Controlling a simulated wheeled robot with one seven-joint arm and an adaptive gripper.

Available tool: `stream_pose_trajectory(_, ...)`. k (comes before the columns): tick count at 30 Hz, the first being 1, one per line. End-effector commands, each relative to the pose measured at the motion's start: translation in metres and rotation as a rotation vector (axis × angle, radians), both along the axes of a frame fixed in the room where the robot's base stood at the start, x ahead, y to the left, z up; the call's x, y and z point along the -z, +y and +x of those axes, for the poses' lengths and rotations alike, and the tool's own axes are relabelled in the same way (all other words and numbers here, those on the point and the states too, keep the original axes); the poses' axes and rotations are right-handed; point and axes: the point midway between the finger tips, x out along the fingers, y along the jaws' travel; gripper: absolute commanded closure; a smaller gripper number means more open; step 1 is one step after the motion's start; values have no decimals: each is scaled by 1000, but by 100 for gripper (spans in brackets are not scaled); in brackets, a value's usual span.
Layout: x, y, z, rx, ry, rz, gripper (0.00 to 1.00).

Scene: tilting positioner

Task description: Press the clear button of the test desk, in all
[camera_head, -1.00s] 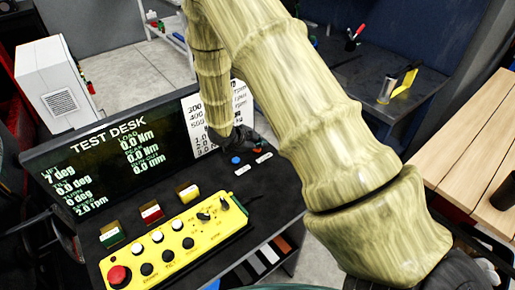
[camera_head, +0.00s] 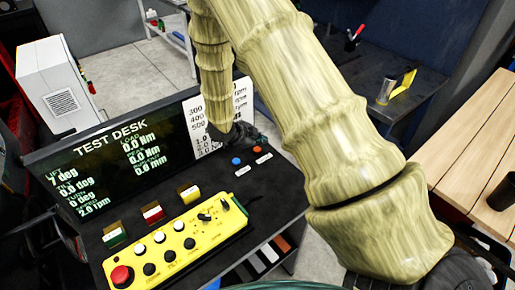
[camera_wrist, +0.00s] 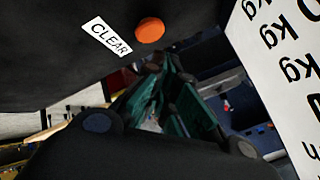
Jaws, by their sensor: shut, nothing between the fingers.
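The test desk's clear button is orange (camera_head: 257,148) and sits on the dark desk top (camera_head: 285,195), right of a blue button (camera_head: 236,161). In the wrist view the orange button (camera_wrist: 149,31) is close to the fingers, with a white label reading CLEAR (camera_wrist: 107,37) beside it. My gripper (camera_head: 240,140) is just behind the two buttons in the head view, by the white chart. Its dark and green fingers (camera_wrist: 163,68) are shut and empty in the wrist view. The button looks apart from the fingertips there; the exact gap cannot be told.
The display (camera_head: 105,160) reads 0.0 Nm for load. A white chart (camera_head: 207,120) stands close to my gripper and also shows in the wrist view (camera_wrist: 285,60). A yellow control box (camera_head: 185,240) with a red button lies in front. Small coloured boxes stand between.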

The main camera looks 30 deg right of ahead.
Motion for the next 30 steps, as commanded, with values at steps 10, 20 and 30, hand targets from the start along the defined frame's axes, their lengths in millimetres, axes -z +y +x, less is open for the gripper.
stream_pose_trajectory(10, -30, 0, 0, 1, -1, 0, 100)
stream_pose_trajectory(20, -42, 0, 0, 0, 0, 0, 100)
stream_pose_trajectory(30, -42, 0, 0, 0, 0, 0, 100)
